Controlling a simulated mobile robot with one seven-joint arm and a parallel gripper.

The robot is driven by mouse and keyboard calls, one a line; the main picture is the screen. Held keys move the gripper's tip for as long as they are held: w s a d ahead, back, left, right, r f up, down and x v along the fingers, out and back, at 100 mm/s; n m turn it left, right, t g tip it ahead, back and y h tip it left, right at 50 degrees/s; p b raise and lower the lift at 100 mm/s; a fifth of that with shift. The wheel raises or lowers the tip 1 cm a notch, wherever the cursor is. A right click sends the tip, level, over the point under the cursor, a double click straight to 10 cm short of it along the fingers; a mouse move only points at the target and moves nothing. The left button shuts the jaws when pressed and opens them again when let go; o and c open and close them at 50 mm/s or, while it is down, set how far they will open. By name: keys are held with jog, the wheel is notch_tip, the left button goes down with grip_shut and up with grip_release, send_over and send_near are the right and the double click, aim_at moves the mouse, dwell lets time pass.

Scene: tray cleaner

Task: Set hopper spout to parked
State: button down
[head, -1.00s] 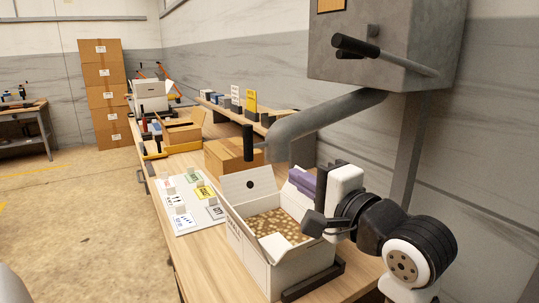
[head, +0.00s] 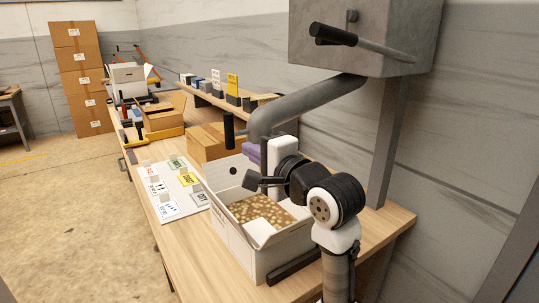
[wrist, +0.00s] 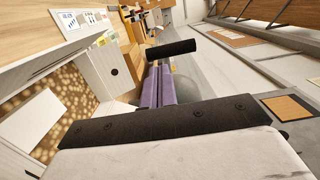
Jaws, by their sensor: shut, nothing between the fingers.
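The hopper (head: 375,38) is a grey metal box on a post at the upper right. Its grey spout pipe (head: 310,96) reaches left and bends down behind the white carton. A black upright handle (head: 228,128) hangs at the spout's end. It also shows in the wrist view (wrist: 172,48), just beyond my fingertips. My gripper (head: 251,151) is shut and empty, its purple fingers side by side close to the spout's bend, right of and below the handle. They also show in the wrist view (wrist: 158,74). Whether they touch the spout cannot be told.
A white open carton (head: 270,255) holding brown-gold pieces stands below my wrist. A closed brown box (head: 207,142) is behind it. A card sheet (head: 166,172) lies on the bench to the left. A black-handled lever (head: 335,35) sticks out from the hopper.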

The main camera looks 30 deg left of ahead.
aim_at(233, 140)
jog(key=shift+p+x, duration=0.55)
jog(key=shift+x, duration=1.8)
jog(key=shift+a, duration=0.1)
